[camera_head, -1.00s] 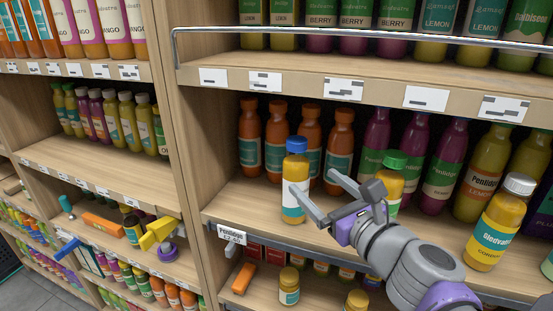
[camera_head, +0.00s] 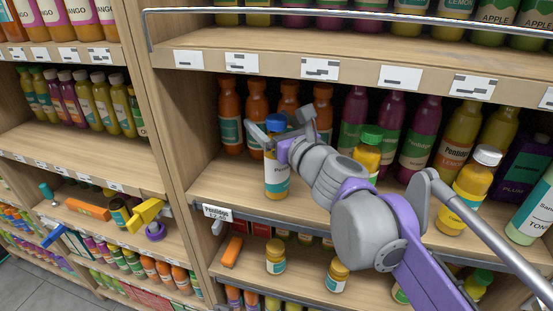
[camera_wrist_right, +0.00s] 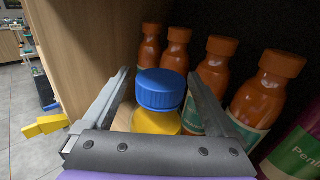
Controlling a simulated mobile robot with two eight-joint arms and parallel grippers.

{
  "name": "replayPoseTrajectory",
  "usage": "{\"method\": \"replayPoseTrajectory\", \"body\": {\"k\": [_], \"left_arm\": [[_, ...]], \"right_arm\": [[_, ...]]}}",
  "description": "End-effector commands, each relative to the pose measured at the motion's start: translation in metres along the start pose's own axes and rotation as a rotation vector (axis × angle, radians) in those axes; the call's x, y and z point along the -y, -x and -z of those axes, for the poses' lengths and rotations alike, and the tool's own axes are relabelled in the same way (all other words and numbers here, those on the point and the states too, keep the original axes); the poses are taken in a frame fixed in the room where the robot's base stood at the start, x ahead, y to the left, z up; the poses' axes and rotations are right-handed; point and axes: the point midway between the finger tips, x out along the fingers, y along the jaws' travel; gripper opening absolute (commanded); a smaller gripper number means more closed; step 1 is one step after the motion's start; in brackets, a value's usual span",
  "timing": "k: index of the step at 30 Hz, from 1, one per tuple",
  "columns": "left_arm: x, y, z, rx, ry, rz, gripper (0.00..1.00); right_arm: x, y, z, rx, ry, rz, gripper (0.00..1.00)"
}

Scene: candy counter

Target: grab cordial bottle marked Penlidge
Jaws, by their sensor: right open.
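A yellow bottle with a blue cap (camera_head: 277,180) stands upright at the front of the middle shelf. Its white and teal label shows lettering beginning with "P", partly hidden by my arm. It also shows in the right wrist view, its blue cap (camera_wrist_right: 160,90) between the fingers. My right gripper (camera_head: 282,126) is open, with one finger on each side of the bottle's top. I cannot tell whether either finger touches it. My left gripper is not in view.
Orange-brown bottles (camera_head: 231,118) stand close behind. A green-capped yellow bottle (camera_head: 367,150) and a white-capped one (camera_head: 471,185) stand to the right. A wooden upright (camera_head: 165,130) is to the left, with bare shelf (camera_head: 222,180) between.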

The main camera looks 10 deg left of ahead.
Motion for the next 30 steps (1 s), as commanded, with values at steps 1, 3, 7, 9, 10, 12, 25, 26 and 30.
{"method": "replayPoseTrajectory", "body": {"k": [1, 3, 7, 9, 10, 12, 25, 26, 30], "left_arm": [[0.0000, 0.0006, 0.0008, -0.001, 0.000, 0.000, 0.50], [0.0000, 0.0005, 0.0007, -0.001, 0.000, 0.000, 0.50], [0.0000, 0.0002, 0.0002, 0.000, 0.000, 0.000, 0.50], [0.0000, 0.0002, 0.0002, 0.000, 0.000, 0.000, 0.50], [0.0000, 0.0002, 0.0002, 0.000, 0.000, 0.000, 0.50], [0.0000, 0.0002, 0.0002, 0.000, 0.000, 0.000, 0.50], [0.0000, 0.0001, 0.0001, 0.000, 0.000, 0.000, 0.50], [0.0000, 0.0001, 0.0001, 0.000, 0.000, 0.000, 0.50], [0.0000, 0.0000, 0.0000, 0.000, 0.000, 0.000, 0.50]], "right_arm": [[-0.0003, -0.0030, -0.0002, 0.000, 0.000, -0.001, 0.92], [-0.0003, -0.0043, 0.0004, 0.000, 0.000, 0.000, 0.92], [-0.0003, -0.0040, 0.0010, 0.000, 0.000, 0.000, 0.92], [-0.0003, -0.0039, 0.0010, 0.000, 0.000, 0.000, 0.86], [-0.0003, -0.0039, 0.0010, 0.000, 0.000, 0.000, 0.81], [-0.0003, -0.0039, 0.0009, 0.000, 0.000, 0.000, 0.69], [-0.0002, -0.0037, 0.0013, -0.001, 0.001, 0.000, 0.00], [-0.0002, -0.0037, 0.0014, -0.001, 0.001, 0.000, 0.00], [-0.0002, -0.0037, 0.0019, -0.001, 0.001, 0.000, 0.00]]}}
